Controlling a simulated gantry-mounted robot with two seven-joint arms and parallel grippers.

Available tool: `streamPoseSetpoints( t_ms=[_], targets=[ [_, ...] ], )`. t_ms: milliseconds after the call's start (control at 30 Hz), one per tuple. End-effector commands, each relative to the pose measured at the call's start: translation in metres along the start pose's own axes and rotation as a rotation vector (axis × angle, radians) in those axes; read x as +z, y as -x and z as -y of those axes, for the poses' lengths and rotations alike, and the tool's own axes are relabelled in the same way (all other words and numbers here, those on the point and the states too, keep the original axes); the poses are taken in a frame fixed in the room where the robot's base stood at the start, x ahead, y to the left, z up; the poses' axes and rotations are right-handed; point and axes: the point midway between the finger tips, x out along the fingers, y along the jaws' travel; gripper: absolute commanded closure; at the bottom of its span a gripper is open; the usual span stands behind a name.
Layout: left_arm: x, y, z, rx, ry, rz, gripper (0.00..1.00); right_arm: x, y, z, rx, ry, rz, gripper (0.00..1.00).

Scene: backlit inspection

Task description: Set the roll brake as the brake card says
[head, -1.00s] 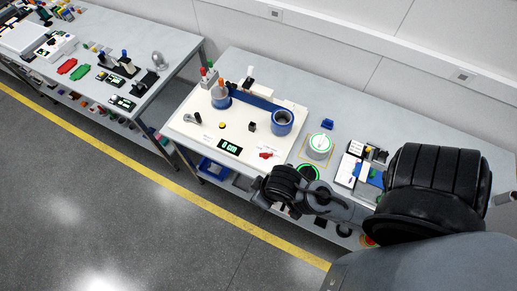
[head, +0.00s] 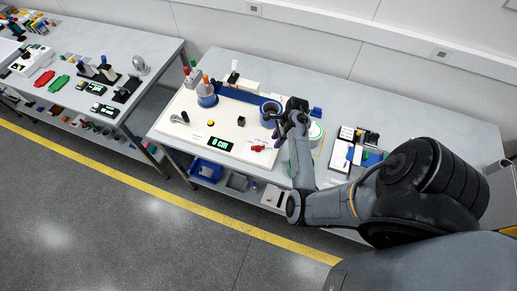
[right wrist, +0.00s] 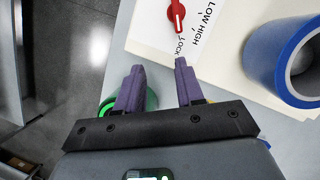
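The brake knob is a red lever (head: 262,148) on a white label at the front right of the cream board (head: 175,131). In the right wrist view the red lever (right wrist: 175,14) stands at the top, beside the words LOW, HIGH and LOCK. Its lower tip points roughly toward LOCK; the exact setting is hard to tell. My right gripper (right wrist: 156,84) is open, with two purple fingers apart and nothing between them. In the head view the right gripper (head: 279,136) is just right of the lever, apart from it. I cannot make out the brake card. My left gripper is out of view.
A blue roll (head: 268,107) stands behind my right gripper; a blue strip runs from it to a blue-based post (head: 207,98). A display (head: 219,144) reads 0 cm.

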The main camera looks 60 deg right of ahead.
Motion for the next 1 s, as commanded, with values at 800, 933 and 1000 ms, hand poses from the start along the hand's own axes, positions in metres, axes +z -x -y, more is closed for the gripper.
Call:
streamPoseSetpoints(
  t_ms=[800, 933, 1000],
  targets=[
    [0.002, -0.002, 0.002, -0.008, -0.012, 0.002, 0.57, 0.049, -0.071, 0.028, -0.048, 0.016, 0.073, 0.63],
    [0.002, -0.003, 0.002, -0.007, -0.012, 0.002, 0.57, 0.049, -0.085, 0.029, -0.048, 0.016, 0.072, 0.63],
    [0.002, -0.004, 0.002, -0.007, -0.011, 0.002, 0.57, 0.050, -0.090, 0.029, -0.049, 0.015, 0.072, 0.63]
  ],
)
